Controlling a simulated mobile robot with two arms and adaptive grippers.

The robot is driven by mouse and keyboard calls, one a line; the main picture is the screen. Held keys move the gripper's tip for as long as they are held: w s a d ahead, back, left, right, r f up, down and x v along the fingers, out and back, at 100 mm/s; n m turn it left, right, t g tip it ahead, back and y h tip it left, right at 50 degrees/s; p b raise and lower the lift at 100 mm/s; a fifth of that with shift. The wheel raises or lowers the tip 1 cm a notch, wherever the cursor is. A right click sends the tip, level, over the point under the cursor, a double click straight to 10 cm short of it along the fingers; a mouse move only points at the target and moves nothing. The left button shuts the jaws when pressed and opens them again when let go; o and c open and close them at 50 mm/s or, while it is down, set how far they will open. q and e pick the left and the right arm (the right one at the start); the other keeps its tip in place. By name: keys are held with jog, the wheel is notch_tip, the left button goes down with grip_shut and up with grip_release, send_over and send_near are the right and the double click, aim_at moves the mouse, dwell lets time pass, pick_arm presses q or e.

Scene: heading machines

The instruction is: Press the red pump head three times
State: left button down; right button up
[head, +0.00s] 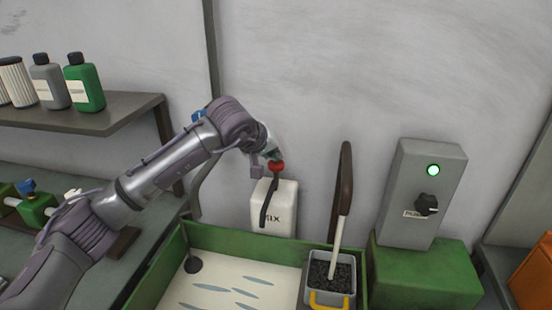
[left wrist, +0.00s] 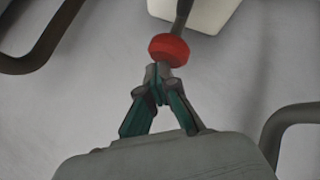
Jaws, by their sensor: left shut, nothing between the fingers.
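The red pump head (head: 277,166) sits on top of a white container (head: 285,210) marked "MIX", with a dark spout hanging down its front. My left gripper (head: 268,152) is shut and empty, close above the pump head in the head view. In the left wrist view the closed fingertips (left wrist: 160,72) are right at the red pump head (left wrist: 169,50), and the white container (left wrist: 200,12) shows behind it. I cannot tell whether the fingertips touch the head. My right gripper is out of view.
A green-rimmed tray (head: 240,239) lies in front of the container. A grey bin (head: 318,292) with dark granules and a long-handled tool stands at its right. A grey control box (head: 415,180) with a lit green button stands farther right. A shelf (head: 90,118) with bottles is at left.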

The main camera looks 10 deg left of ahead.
pick_arm(q)
jog(key=shift+s+f, duration=0.1)
jog(key=shift+f, duration=0.4)
jog(key=shift+r, duration=0.15)
jog(key=shift+r+p, duration=0.5)
jog(key=shift+r, duration=1.05)
jog(key=shift+r, duration=0.15)
jog(key=shift+r+p, duration=1.35)
jog(key=shift+r, duration=1.05)
jog(key=shift+a, duration=0.1)
